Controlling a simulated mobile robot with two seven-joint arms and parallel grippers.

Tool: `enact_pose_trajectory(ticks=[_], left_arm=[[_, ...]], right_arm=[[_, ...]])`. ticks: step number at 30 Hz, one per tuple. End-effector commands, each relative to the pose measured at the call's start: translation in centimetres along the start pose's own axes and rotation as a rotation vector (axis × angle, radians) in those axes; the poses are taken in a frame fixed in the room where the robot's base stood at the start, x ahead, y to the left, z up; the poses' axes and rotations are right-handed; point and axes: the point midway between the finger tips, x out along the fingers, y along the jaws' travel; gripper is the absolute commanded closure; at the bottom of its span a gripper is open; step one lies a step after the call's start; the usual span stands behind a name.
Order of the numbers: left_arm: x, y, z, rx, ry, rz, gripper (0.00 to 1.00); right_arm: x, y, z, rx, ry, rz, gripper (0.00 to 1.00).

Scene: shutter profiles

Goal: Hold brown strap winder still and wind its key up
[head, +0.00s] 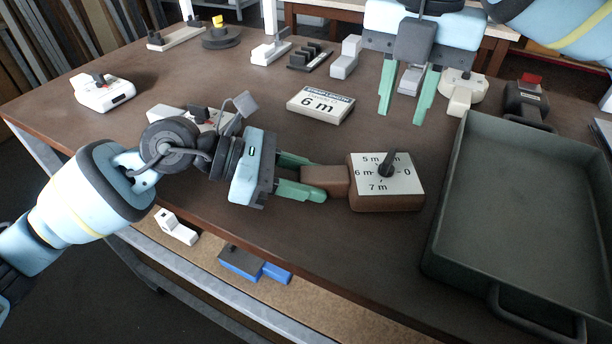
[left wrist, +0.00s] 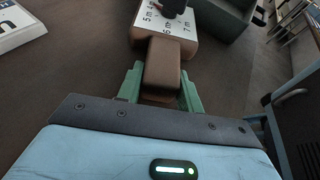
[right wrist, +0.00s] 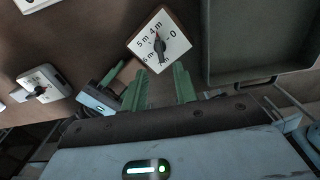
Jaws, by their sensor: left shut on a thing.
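The brown strap winder (head: 387,203) sits on the brown table, with a white dial face marked 0, 5 m, 6 m and 7 m and a dark key (head: 387,166) upright at its middle. My left gripper (head: 322,184) is shut on the winder's brown handle block, seen also in the left wrist view (left wrist: 162,68). My right gripper (head: 406,112) hangs open and empty above the table behind the winder. In the right wrist view the dial (right wrist: 158,42) lies ahead of the open fingers (right wrist: 157,88), apart from them.
A grey tray (head: 433,240) with a handle stands just right of the winder. A white "6 m" sign block (head: 320,104) lies behind it. White devices and dark blocks line the back and left of the table. The table in front of the winder is clear.

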Motion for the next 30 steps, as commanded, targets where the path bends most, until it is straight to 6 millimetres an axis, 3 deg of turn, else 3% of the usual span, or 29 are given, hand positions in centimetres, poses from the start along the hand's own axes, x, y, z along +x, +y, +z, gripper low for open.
enact_pose_trajectory(ticks=[11,30], left_arm=[[0.0,0.0,0.0,0.000,0.000,0.000,0.94],[0.0,0.0,0.0,0.000,0.000,0.000,0.94]], right_arm=[[0.7,0.0,0.0,0.018,-0.001,-0.003,0.71],[7.4,0.0,0.0,0.017,0.001,-0.003,0.71]])
